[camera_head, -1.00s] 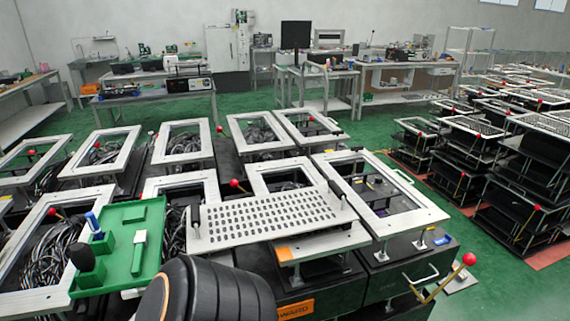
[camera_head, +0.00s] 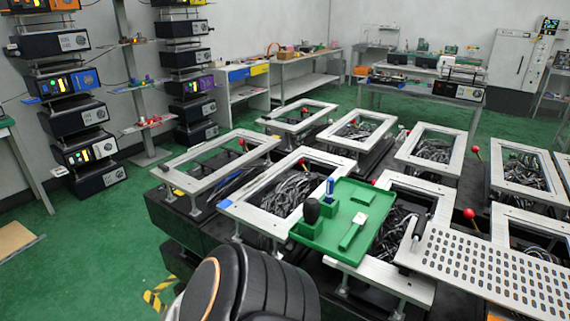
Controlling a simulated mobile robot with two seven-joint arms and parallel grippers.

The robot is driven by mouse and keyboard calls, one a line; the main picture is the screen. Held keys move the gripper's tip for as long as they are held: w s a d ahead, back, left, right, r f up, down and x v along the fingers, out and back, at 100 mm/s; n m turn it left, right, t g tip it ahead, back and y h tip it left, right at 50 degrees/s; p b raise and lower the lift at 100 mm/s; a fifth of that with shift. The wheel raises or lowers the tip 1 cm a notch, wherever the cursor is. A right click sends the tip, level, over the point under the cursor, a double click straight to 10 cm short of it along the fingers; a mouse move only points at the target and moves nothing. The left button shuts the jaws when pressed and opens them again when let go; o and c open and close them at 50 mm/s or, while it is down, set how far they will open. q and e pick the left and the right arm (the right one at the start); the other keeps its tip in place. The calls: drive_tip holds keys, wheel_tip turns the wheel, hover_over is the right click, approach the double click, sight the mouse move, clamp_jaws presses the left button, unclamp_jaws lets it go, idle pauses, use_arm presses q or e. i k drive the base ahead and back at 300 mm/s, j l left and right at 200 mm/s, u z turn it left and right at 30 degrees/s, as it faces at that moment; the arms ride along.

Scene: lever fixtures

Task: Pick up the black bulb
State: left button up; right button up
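A black bulb (camera_head: 312,210), dark and rounded, stands upright in a green holder at the front left part of a green tray (camera_head: 335,248). The tray lies on the metal frames near the picture's lower middle. A black ribbed part of one of my arms shows at the bottom, in front of the tray; I cannot tell which arm. Neither gripper is in view.
A blue-handled item (camera_head: 329,187) stands behind the bulb, and a white-and-green tool (camera_head: 353,231) lies on the tray. A perforated metal plate (camera_head: 495,268) is at the right. Metal frames with cables surround the tray.

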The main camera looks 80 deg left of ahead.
sight(311, 209)
drive_tip(key=u, duration=1.55)
